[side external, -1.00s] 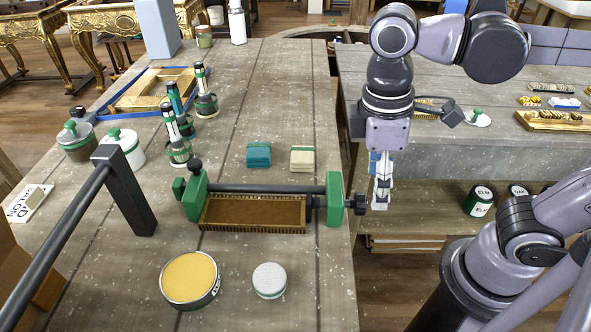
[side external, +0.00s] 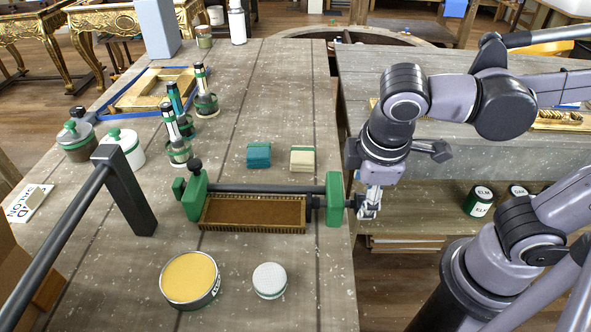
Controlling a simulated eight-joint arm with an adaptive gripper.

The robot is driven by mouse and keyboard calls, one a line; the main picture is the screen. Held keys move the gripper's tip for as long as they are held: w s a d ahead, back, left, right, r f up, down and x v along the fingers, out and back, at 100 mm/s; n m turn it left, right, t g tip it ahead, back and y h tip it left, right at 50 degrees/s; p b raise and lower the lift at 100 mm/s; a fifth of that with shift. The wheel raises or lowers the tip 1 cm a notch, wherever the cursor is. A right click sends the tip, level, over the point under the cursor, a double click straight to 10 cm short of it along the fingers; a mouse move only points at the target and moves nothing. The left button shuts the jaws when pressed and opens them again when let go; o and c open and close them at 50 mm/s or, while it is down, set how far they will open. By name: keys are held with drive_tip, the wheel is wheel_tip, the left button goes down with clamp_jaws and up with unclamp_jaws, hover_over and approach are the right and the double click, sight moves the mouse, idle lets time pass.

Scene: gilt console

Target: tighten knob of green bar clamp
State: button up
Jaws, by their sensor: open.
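The green bar clamp (side external: 334,200) lies across the bench, with green jaws at both ends and a dark bar between them. A gilt-edged piece with a brown face (side external: 252,213) sits between its jaws. The clamp's dark knob (side external: 352,202) sticks out at the right end, past the bench edge, and is partly hidden by my gripper. My gripper (side external: 369,208) is open and tilted, with its white fingertips pointing down at the knob. I cannot tell whether the fingers touch the knob.
A yellow-filled tin (side external: 190,278) and a white-topped jar (side external: 269,280) stand in front of the clamp. Teal (side external: 259,156) and cream (side external: 303,159) blocks lie behind it. A dark metal bar frame (side external: 125,190) rises at left. The gap right of the bench edge is open.

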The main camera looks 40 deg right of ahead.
sight(361, 199)
drive_tip(key=shift+x, duration=1.9)
drive_tip(key=c, duration=1.2)
